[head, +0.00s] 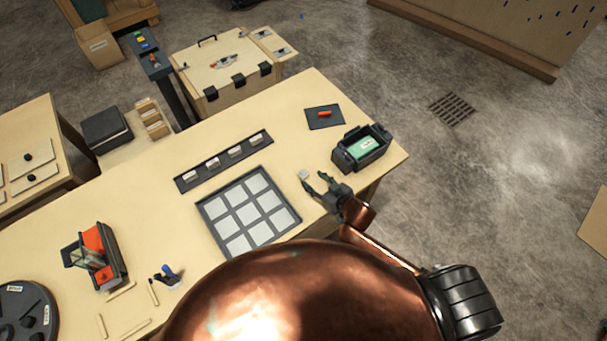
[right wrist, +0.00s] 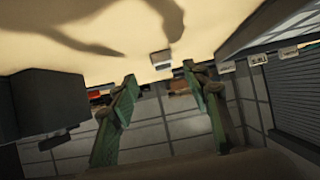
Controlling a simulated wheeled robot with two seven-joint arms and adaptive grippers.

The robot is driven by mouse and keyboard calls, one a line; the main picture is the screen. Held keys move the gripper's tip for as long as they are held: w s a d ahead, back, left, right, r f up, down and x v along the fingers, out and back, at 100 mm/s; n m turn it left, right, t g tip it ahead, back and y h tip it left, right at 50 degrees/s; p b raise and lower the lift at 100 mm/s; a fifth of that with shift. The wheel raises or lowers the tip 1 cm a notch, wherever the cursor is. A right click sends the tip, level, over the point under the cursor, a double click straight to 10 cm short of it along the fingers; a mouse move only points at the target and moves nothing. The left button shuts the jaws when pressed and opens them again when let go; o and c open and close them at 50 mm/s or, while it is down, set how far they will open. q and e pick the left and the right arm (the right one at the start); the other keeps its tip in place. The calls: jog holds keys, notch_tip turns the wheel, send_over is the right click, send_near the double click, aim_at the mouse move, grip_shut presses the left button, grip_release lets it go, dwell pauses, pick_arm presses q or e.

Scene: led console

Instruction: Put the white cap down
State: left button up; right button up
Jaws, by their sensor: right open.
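The white cap (head: 304,174) is a small pale block on the wooden table (head: 330,110), just right of the nine-square panel. In the right wrist view the white cap (right wrist: 160,58) appears to rest on the tabletop, just beyond my fingertips and apart from them. My right gripper (head: 318,184) is open, with its green fingers spread and nothing between them. The fingers also show in the right wrist view (right wrist: 160,80). My left gripper is not in view.
The panel (head: 248,210) has a dark frame. A dark strip (head: 222,160) with several white blocks lies behind it. A black bin (head: 360,148) with a green item stands right of my gripper. A mat (head: 325,117) holds a red piece. A red-and-black box (head: 98,257) stands left.

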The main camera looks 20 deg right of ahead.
aim_at(304, 172)
jog(key=x, duration=0.4)
jog(key=r+x, duration=0.1)
jog(key=x, duration=0.2)
jog(key=shift+w+a+f, duration=0.1)
jog(key=shift+w+a, duration=0.15)
jog(key=shift+a, duration=0.1)
jog(key=shift+c, duration=0.7)
jog(key=c, duration=0.9)
